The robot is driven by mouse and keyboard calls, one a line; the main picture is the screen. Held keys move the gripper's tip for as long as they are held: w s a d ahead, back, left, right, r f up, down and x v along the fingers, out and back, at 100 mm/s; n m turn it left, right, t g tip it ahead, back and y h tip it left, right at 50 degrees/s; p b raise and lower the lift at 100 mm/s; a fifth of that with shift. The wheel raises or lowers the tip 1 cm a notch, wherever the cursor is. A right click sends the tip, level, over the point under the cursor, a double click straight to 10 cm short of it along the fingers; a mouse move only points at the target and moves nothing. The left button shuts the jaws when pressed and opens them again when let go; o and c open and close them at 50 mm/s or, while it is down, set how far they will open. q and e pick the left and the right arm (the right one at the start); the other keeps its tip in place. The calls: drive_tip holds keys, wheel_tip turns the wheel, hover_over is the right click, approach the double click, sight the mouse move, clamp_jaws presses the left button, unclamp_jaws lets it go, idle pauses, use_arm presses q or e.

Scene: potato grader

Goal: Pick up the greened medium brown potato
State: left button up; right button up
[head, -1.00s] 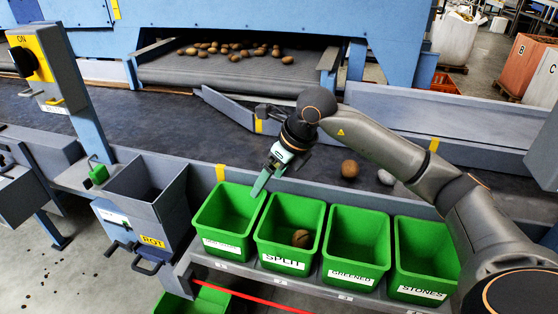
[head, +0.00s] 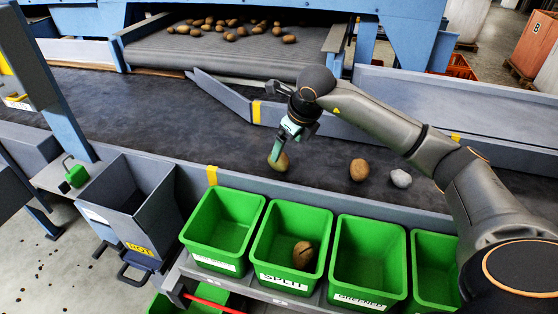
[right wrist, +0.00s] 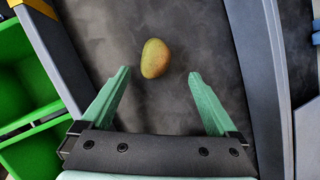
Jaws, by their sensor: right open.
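A potato (head: 279,162) with a greenish tint on brown skin lies on the dark belt (head: 215,120), behind the green crates. In the right wrist view the same potato (right wrist: 156,58) is ahead of the fingertips and between their lines, with a gap on both sides. My right gripper (head: 284,148) is open above and beside it, pointing down. Its green fingers (right wrist: 158,75) are apart and empty in the right wrist view. My left gripper is not in view.
A brown potato (head: 358,170) and a grey stone (head: 400,178) lie on the belt to the right. Green crates stand along the front, including one labelled SPLIT (head: 262,275) holding a potato and one labelled GREENED (head: 340,290). A grey ROT bin (head: 110,190) stands left.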

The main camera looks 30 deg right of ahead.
sight(281, 157)
drive_tip(key=x, duration=0.6)
drive_tip(key=shift+a+f, duration=0.3)
drive_tip(key=shift+a, duration=0.05)
drive_tip(key=shift+c, duration=0.2)
drive_tip(key=shift+r, duration=0.1)
clamp_jaws()
